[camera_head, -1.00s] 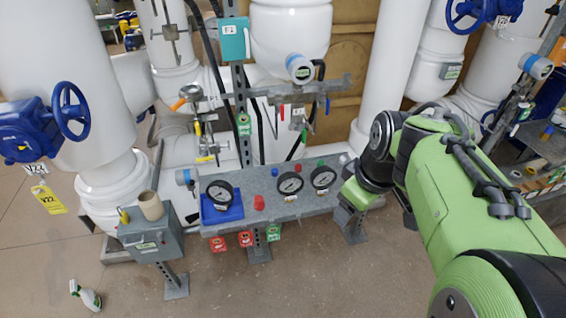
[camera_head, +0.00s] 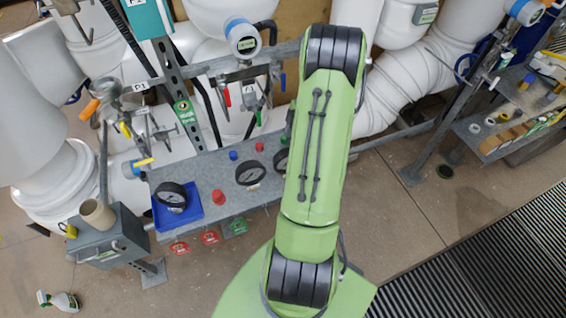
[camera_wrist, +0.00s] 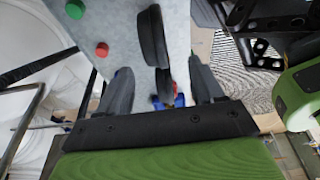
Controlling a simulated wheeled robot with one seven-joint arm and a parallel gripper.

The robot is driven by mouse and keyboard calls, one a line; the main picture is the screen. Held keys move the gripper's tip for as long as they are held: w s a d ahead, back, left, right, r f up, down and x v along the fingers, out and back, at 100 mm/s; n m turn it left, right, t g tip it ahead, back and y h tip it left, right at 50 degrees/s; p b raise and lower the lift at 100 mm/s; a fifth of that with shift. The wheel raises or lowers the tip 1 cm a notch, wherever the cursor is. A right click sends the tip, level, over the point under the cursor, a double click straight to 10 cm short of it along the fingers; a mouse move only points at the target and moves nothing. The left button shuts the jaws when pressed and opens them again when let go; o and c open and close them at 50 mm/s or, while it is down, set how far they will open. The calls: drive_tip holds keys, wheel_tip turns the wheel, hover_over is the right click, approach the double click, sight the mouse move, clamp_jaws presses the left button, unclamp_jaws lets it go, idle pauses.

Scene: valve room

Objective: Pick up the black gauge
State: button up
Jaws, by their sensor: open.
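Three round black-rimmed gauges are on the grey shelf. The left gauge (camera_head: 171,195) lies on a blue tray (camera_head: 209,203), the middle gauge (camera_head: 250,172) is beside it, and the right gauge (camera_head: 281,160) is mostly hidden behind my arm. In the wrist view, the nearest black gauge (camera_wrist: 152,35) shows edge-on, just beyond the fingertips. Another black gauge (camera_wrist: 164,83) shows farther off between the fingers. My gripper (camera_wrist: 160,66) is open, with no gauge visibly clamped. The head view does not show its fingers.
A red cap (camera_head: 218,197) stands near the tray. Red and green buttons show on the shelf in the wrist view. Pipes and valves (camera_head: 243,38) rise behind the shelf. A grey box with a cardboard roll (camera_head: 97,213) is at left.

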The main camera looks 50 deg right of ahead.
sight(285, 157)
drive_tip(key=x, duration=0.4)
drive_tip(key=shift+w+d, duration=0.15)
drive_tip(key=shift+d, duration=0.1)
drive_tip(key=x, duration=0.6)
drive_tip(key=shift+w+r+b, duration=0.1)
drive_tip(key=shift+w+b, duration=0.1)
drive_tip(key=shift+b, duration=0.1)
drive_tip(key=shift+r, duration=0.1)
drive_tip(key=c, duration=0.9)
wheel_tip(285, 157, up, 28)
drive_tip(key=p, duration=0.4)
drive_tip(key=o, duration=0.3)
drive_tip(key=c, duration=0.4)
